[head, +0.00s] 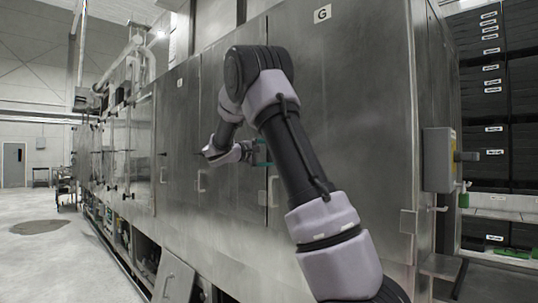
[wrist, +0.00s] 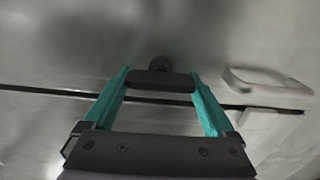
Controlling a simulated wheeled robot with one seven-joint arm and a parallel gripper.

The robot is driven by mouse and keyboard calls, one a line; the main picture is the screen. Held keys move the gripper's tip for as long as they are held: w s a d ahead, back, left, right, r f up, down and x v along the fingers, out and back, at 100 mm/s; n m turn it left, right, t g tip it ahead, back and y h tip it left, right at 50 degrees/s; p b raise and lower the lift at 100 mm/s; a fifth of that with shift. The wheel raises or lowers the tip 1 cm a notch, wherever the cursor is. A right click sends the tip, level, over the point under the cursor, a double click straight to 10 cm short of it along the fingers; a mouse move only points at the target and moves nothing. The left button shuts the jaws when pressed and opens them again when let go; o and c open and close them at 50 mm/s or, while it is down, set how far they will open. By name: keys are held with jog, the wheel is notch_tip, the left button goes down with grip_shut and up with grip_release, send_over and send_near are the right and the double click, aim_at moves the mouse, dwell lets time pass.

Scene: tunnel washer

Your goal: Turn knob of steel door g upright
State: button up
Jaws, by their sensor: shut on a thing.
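Steel door g (head: 360,110) is the large shut steel panel at the right, under the "G" label (head: 322,13) in the head view. My gripper (head: 262,153) is at its left edge, near the vertical seam. In the wrist view, the teal fingers of my gripper (wrist: 160,88) are shut on the dark knob (wrist: 160,77), one finger at each end of its bar. The bar lies roughly along the dark door seam. A round dark base shows behind it. The knob cannot be made out in the head view.
A pale handle (wrist: 265,88) is right of the gripper in the wrist view. A grey control box (head: 438,160) is on the machine's right end. Dark shelving (head: 490,130) stands at the far right. A lower flap (head: 173,278) hangs tilted. The floor at left is clear.

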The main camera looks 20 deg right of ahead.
jog(key=o, duration=1.1)
jog(key=shift+c, duration=0.2)
jog(key=v, duration=1)
jog(key=shift+a, duration=0.4)
jog(key=shift+s, duration=0.1)
